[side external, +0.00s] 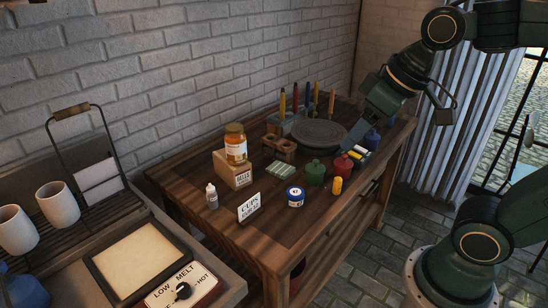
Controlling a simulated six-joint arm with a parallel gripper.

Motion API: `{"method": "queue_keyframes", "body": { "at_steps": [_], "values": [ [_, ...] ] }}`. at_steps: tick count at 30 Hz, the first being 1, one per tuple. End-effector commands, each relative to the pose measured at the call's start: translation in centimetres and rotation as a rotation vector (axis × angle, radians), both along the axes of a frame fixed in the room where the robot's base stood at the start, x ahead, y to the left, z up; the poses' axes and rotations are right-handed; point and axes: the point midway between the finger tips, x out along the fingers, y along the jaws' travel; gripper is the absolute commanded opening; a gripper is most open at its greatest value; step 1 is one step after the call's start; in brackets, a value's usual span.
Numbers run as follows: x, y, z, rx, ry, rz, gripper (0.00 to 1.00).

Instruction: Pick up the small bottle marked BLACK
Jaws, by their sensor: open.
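A small white dropper bottle (211,195) stands upright on the wooden table near its left end; I cannot read any marking on it. Other small containers are a green pot (315,173), a red pot (343,166), a yellow bottle (336,185) and a blue one (373,140); the word BLACK is not legible on any of them. My gripper (390,108) hangs over the far right end of the table, well away from the white bottle. It is open; its fingertips are hard to make out, and I see nothing held in it.
A wheel (320,134), pens in a holder (282,103), an amber jar (235,144) on a wooden block (232,173), a CUPS sign (249,208) and a blue-lidded jar (295,197) share the table (285,245). The left front is fairly clear. White cups (57,204) stand left.

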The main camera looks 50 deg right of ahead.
Motion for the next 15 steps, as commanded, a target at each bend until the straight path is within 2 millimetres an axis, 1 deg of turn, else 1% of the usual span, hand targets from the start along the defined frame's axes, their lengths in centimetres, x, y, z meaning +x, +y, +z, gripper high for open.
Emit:
{"method": "queue_keyframes", "body": {
  "at_steps": [1,7,11,15],
  "values": [
    [1.2,0.1,0.1,-0.003,0.008,0.015,0.55],
    [5.9,0.5,0.3,-0.015,0.023,0.087,0.55],
    [9.0,0.8,0.0,-0.021,0.032,0.134,0.55],
    [12.4,1.0,-0.8,-0.025,0.042,0.181,0.55]
  ]
}}
